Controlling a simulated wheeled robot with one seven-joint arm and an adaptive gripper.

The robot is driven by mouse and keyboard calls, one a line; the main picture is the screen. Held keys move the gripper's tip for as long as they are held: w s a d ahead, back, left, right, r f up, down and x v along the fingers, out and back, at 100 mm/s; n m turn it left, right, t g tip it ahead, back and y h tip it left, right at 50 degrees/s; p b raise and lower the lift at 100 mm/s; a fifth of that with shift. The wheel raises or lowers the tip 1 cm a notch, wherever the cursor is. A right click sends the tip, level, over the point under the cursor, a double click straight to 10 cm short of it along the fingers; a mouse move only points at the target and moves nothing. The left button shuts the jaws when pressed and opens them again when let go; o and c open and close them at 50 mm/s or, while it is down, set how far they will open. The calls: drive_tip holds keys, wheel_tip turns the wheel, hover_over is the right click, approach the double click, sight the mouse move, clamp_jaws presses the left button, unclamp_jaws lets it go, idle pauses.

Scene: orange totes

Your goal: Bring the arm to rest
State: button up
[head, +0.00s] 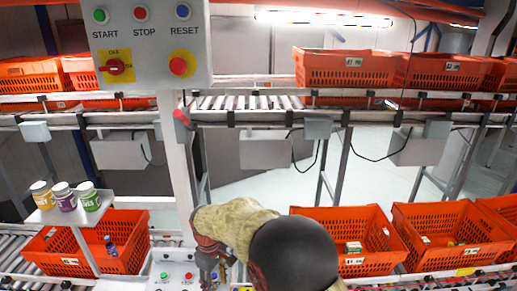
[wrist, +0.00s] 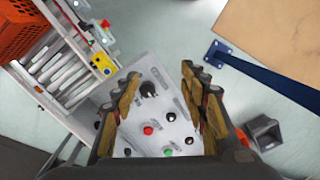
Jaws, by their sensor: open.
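My arm (head: 235,222) reaches in from the bottom of the head view, with a dark rounded part and a worn yellowish part. My gripper (head: 209,262) is at its far end, over a white control panel (head: 172,271) at the bottom edge. In the wrist view, the two fingers of my gripper (wrist: 162,92) stand apart and nothing is between them. The panel (wrist: 160,112) lies beyond them, with red, green and black controls. I cannot tell how far the fingertips are from it.
Orange totes stand to the right (head: 345,238) and left (head: 85,240) on the lower conveyor. A small shelf (head: 75,216) holds three jars. A post carries a START/STOP/RESET box (head: 150,75). Another row of totes (head: 345,68) stands on the upper conveyor. Pale floor shows beyond.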

drive_tip(key=s+d+r+m+t+b, duration=0.2)
drive_tip(key=s+d+r+m+b, duration=0.2)
drive_tip(key=s+d, duration=0.4)
drive_tip(key=s+d+r+m+t+b, duration=0.2)
drive_tip(key=s+d, duration=0.7)
drive_tip(key=d, duration=0.5)
drive_tip(key=s+d+r+m+t+b, duration=0.2)
drive_tip(key=s+d+r+m+b, duration=0.3)
drive_tip(key=s+d, duration=0.3)
drive_tip(key=d+m, duration=0.1)
drive_tip(key=d, duration=0.2)
drive_tip(key=shift+s+r+b, duration=0.25)
drive_tip(key=shift+r+b, duration=0.05)
drive_tip(key=shift+r, duration=0.05)
drive_tip(key=shift+a, duration=0.1)
